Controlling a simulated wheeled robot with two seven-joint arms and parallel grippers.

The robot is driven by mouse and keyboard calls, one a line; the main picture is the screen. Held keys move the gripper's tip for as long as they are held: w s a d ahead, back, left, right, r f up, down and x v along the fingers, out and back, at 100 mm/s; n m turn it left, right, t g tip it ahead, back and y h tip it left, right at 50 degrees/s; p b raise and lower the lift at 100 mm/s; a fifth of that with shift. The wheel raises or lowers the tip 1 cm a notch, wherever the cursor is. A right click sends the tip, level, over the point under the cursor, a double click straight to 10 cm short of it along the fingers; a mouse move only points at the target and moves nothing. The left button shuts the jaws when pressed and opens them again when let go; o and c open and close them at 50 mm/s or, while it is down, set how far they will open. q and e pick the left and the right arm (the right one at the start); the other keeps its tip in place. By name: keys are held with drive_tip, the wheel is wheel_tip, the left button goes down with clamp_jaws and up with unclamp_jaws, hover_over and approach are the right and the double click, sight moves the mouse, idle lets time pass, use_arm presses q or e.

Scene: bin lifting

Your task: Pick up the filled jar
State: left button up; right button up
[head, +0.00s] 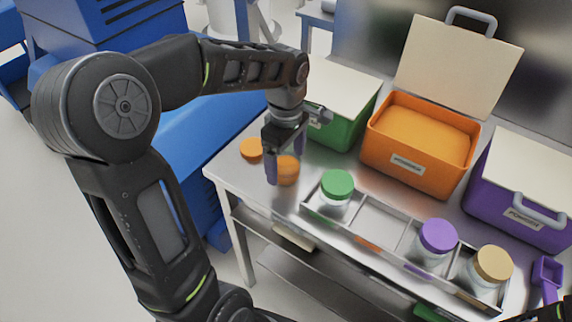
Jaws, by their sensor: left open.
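The filled jar (289,172), with orange contents and no lid on it, stands on the metal table near its left end. My left gripper (285,165) points down over it. Its fingers are apart, one on the left of the jar and one behind it to the right. I cannot tell whether they touch the jar. The near finger and the gripper body hide part of the jar. An orange lid (251,149) lies on the table just left of the jar. Only a dark bit of what may be my right gripper shows at the bottom right corner.
A metal tray (375,221) in front holds jars with green (337,184), purple (438,235) and tan (493,264) lids. An open orange bin (400,170) stands behind, between a green bin (333,131) and a purple bin (490,205). A purple scoop (547,275) lies at right.

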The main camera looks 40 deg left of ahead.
use_arm(q)
drive_tip(key=shift+f, duration=0.3)
idle(0.4)
drive_tip(key=c, duration=1.8)
